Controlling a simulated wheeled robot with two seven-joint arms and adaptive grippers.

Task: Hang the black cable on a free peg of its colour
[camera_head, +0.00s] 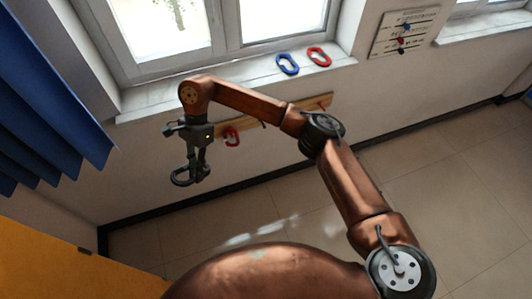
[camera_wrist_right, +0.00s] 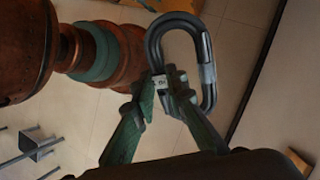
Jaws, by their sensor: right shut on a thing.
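The black cable (camera_head: 181,182) is a closed loop. It hangs from my right gripper (camera_head: 196,160), which is shut on it in front of the wall. In the right wrist view the loop (camera_wrist_right: 209,90) is held between the fingertips (camera_wrist_right: 165,84), with a grey band on one side. The wooden peg rail (camera_head: 290,112) is on the wall below the window, partly hidden by my right arm. A red peg (camera_head: 322,105) and a dark peg (camera_head: 263,125) show further right. My left gripper is not in view.
A blue cable (camera_head: 287,64) and another red cable (camera_head: 319,57) lie on the windowsill (camera_head: 240,75). A small panel with coloured marks (camera_head: 404,31) is on the wall at upper right. A blue curtain (camera_head: 50,90) hangs at left. The tiled floor (camera_head: 460,170) at right is clear.

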